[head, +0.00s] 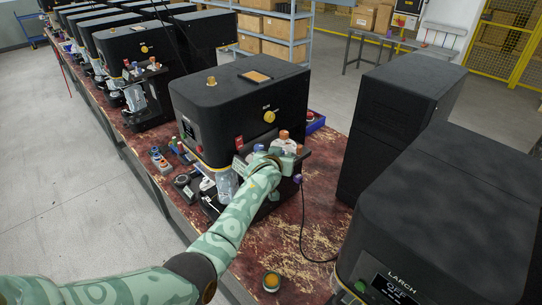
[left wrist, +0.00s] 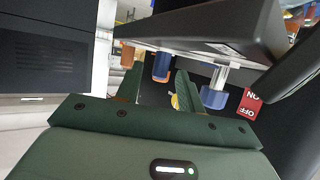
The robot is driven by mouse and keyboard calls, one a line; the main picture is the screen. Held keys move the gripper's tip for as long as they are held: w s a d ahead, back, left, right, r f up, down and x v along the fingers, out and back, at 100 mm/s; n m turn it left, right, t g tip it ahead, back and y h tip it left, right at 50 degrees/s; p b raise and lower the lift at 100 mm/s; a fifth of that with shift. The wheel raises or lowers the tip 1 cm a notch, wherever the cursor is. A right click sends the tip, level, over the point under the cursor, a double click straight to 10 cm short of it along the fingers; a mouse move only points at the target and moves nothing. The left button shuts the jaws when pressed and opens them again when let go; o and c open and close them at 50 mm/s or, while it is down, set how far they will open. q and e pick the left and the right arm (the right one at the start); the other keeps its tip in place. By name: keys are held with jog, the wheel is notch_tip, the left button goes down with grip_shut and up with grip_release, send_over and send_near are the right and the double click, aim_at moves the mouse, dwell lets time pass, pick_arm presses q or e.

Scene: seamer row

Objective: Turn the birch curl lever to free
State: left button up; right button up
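The middle black seamer (head: 240,100) has a yellow round knob and a small label I cannot read clearly, so I cannot confirm it is birch. On its front are an orange-topped knob (head: 284,134), a blue-topped one (head: 258,148) and a purple one (head: 297,179). I cannot tell which is the curl lever. My left gripper (head: 266,162) is at this front, partly hiding it. My right gripper is out of view.
The larch seamer (head: 440,220) stands at the right, its screen reading OFF. A red ON/OFF tag (left wrist: 249,104) hangs beside the knobs. More seamers line the worn red bench (head: 310,225) at the back left. A loose button (head: 271,281) and a black cable lie in front.

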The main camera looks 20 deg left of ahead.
pick_arm(q)
jog(key=a+p+v, duration=0.1)
jog(key=p+v, duration=0.7)
jog(key=v, duration=0.5)
jog(key=shift+d, duration=0.5)
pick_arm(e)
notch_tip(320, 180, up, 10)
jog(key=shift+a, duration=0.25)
pick_arm(q)
jog(key=shift+s+r, duration=0.1)
jog(key=shift+s, duration=0.05)
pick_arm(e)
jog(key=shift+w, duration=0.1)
